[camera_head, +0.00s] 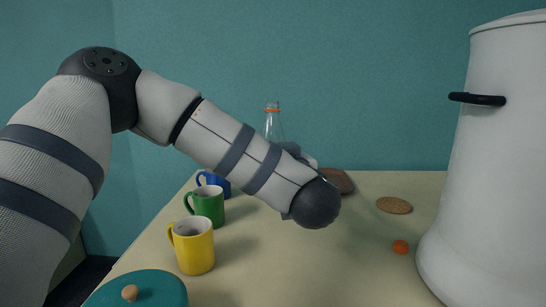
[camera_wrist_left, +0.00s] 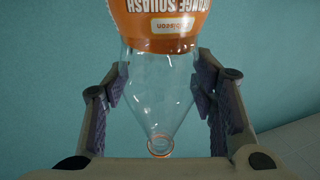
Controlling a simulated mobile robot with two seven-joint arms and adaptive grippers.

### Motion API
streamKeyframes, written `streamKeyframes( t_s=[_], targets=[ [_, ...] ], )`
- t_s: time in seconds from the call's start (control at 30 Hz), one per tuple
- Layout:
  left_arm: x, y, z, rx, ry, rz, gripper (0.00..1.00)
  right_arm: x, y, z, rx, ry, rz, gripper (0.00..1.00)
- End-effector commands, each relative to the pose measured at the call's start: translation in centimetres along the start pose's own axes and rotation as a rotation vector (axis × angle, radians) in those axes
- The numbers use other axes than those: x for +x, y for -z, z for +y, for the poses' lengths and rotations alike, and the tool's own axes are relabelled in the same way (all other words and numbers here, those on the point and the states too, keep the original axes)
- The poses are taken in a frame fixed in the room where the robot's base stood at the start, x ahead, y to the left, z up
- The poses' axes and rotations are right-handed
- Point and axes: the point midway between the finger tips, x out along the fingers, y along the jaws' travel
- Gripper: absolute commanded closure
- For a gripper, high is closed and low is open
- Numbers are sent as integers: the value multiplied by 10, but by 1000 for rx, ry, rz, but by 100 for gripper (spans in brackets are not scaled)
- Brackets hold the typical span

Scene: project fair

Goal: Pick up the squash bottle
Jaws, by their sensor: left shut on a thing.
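The squash bottle (camera_head: 272,125) is clear, with an orange ring at its neck. In the head view it stands upright behind my left arm, which hides its lower part. In the left wrist view the bottle (camera_wrist_left: 157,95) appears upside down, with an orange "orange squash" label and its mouth towards the palm. My left gripper (camera_wrist_left: 157,84) is shut on it, one finger on each side just past the label's edge. Whether the bottle's base touches the table cannot be seen. My right gripper is not in view.
A yellow mug (camera_head: 194,249), green mug (camera_head: 208,207) and blue mug (camera_head: 216,183) stand left. A teal lid (camera_head: 155,286) is at the front left. A large white urn (camera_head: 490,170) fills the right. A cork mat (camera_head: 394,205), orange cap (camera_head: 401,246) and brown item (camera_head: 338,181) lie on the table.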

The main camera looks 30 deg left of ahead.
Motion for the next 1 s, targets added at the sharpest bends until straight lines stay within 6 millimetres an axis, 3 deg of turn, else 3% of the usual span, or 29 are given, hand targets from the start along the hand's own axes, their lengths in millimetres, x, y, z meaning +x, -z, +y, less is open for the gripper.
streamKeyframes(
  t_s=[0.03,0.4,1.0],
  targets=[
    [-7,10,-4,-5,0,9,82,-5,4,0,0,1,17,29],
    [-37,18,-17,-1,0,1,82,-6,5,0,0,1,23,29],
    [-46,22,-22,-1,1,1,82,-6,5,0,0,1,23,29]
  ],
)
